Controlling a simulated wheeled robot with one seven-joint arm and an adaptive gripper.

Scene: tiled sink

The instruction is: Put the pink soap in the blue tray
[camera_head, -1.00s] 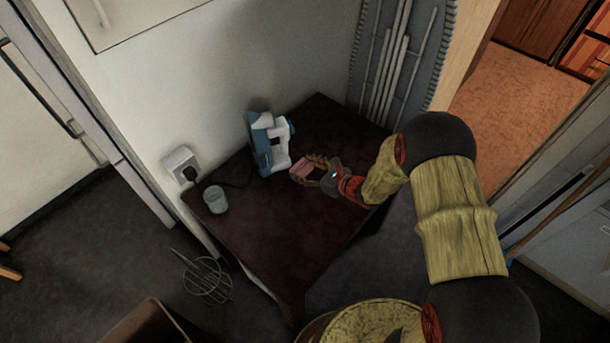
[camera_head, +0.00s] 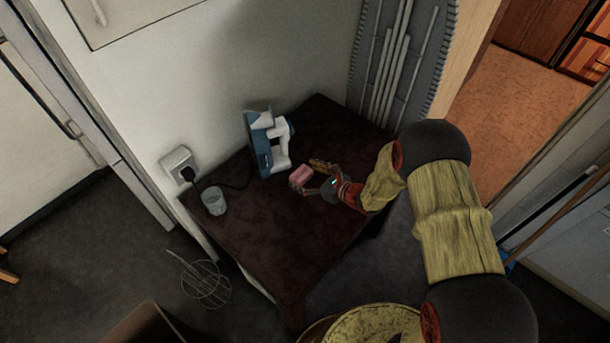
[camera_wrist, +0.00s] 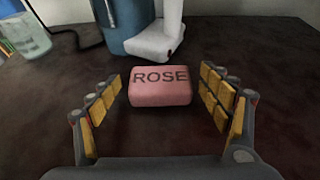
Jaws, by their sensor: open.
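The pink soap (camera_head: 301,176) lies on the dark table, a little in front of the blue and white iron. In the wrist view the soap (camera_wrist: 160,86) is a pink block marked "ROSE". My gripper (camera_head: 312,177) is open beside the soap. In the wrist view its yellow-padded fingers (camera_wrist: 160,92) stand left and right of the soap, with dark table showing between each finger and the soap. The soap sits near the fingertips, not touching them. I cannot see a blue tray in either view.
The blue and white iron (camera_head: 268,144) stands close behind the soap. A glass (camera_head: 214,200) stands at the table's left edge, near a wall socket (camera_head: 179,166) with a plug and cord. The front of the dark table (camera_head: 275,245) is clear.

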